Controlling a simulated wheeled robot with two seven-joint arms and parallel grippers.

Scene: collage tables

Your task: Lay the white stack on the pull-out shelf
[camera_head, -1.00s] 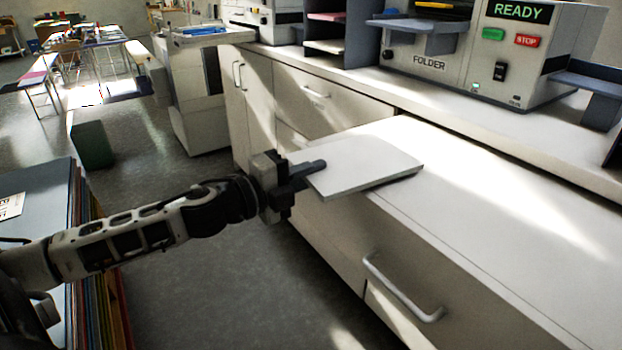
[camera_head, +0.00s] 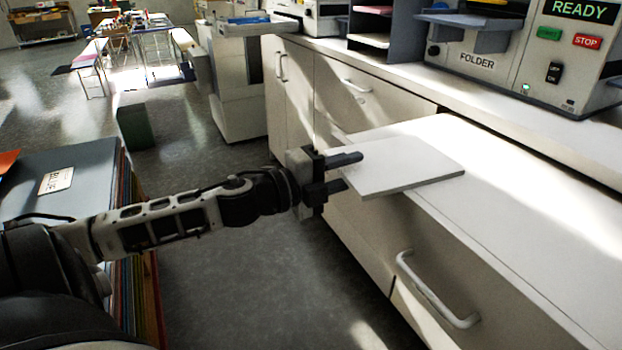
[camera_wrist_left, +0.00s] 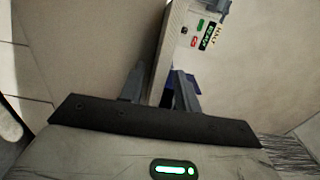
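The white stack (camera_head: 410,166) is a flat pale slab at the far end of the white pull-out shelf (camera_head: 510,195). Its near left part sticks out past the shelf's front edge. My left gripper (camera_head: 352,171) is at the stack's overhanging left edge. Its two fingers are spread, one above the other, with a gap between them, and do not look clamped on the stack. The wrist view also shows the left gripper (camera_wrist_left: 160,85) with its fingers apart. Whether a finger still touches the stack I cannot tell. My right gripper is not in view.
The folder machine (camera_head: 545,55) stands on the counter behind the shelf. A drawer handle (camera_head: 435,290) juts out below the shelf. A dark-topped stand (camera_head: 90,165) with coloured sheets is at left. Open floor (camera_head: 240,280) lies between. A green bin (camera_head: 135,125) stands farther back.

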